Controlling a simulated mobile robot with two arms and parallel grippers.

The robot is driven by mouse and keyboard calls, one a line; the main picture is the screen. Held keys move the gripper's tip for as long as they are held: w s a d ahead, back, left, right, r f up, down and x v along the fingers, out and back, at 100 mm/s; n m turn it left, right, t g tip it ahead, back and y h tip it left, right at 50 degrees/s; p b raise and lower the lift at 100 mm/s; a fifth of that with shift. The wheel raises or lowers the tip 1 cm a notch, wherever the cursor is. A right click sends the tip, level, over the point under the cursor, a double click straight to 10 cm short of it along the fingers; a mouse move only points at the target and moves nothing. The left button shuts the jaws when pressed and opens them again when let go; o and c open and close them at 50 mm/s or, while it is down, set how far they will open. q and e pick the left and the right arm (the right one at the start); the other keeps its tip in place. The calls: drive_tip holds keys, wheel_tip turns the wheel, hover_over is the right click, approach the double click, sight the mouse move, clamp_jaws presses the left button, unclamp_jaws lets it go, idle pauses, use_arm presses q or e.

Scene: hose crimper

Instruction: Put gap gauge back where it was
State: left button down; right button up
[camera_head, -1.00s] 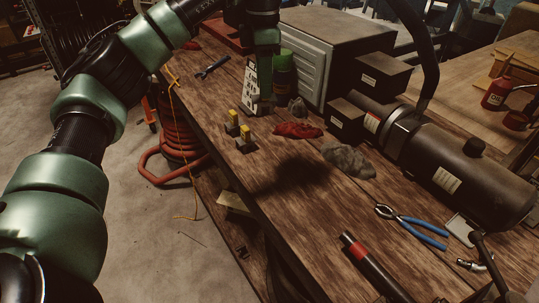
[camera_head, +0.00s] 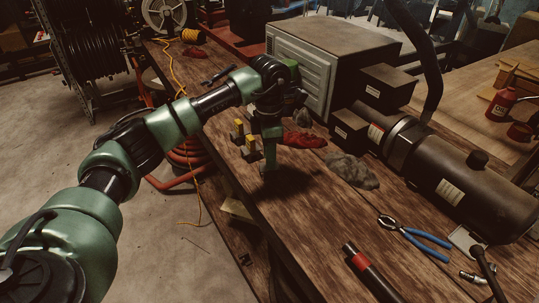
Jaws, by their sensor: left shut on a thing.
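My left gripper (camera_head: 270,178) points down over the wooden bench (camera_head: 310,215), just right of two small posts with yellow tops (camera_head: 244,138). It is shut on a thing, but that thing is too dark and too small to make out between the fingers. I cannot pick out the gap gauge clearly anywhere in view. The fingertips are low over the bench; I cannot tell whether they or the held thing touch it. My right gripper is not in view.
A red rag (camera_head: 304,140) and a grey rag (camera_head: 350,171) lie right of the gripper. Blue-handled pliers (camera_head: 415,235) and a black tube with a red band (camera_head: 366,270) lie nearer. A grey metal box (camera_head: 325,60) and a dark cylindrical machine (camera_head: 470,190) stand behind.

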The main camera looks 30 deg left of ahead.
use_arm(q)
drive_tip(key=shift+f, duration=0.45)
drive_tip(key=c, duration=1.1)
unclamp_jaws()
wheel_tip(320, 180, up, 12)
drive_tip(key=b, duration=0.3)
